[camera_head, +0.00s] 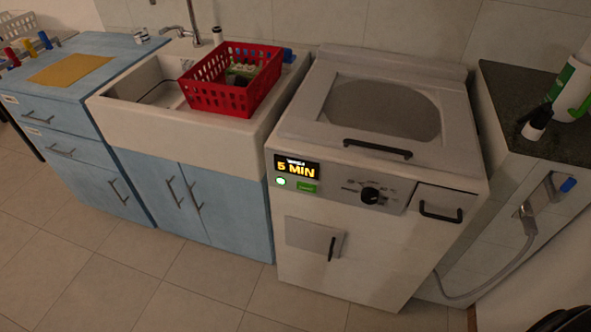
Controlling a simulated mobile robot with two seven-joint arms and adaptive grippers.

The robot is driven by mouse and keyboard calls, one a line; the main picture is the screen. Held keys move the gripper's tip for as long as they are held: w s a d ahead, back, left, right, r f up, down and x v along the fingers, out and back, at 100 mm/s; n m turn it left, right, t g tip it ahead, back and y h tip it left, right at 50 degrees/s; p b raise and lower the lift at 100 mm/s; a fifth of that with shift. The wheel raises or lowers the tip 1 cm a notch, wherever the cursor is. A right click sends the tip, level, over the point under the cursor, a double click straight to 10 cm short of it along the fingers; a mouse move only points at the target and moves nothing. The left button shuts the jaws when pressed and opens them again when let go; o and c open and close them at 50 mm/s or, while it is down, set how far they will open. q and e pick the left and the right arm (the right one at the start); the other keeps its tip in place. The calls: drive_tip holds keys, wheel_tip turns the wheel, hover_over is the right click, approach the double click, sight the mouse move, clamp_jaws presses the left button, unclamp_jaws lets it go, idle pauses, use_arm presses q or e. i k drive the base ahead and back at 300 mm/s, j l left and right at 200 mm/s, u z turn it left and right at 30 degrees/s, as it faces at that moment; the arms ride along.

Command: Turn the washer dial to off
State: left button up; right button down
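The washer (435,185) is a white top-loading machine right of the sink cabinet, with its lid closed. Its black round dial (370,194) sits on the front panel, right of the middle; the marks around it are too small to read. A display (297,169) on the panel's left reads "5 MIN". Below it are a lit green light (281,182) and a green button (306,187). No gripper can be made out in this view. A dark shape at the bottom right corner cannot be identified.
A red basket (232,101) sits on the white sink (185,130). A dark countertop (545,150) with bottles stands right of the washer. A hose (515,258) hangs below it. The tiled floor (190,285) in front is clear.

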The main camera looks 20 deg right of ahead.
sight(369, 196)
drive_tip(key=z, duration=1.1)
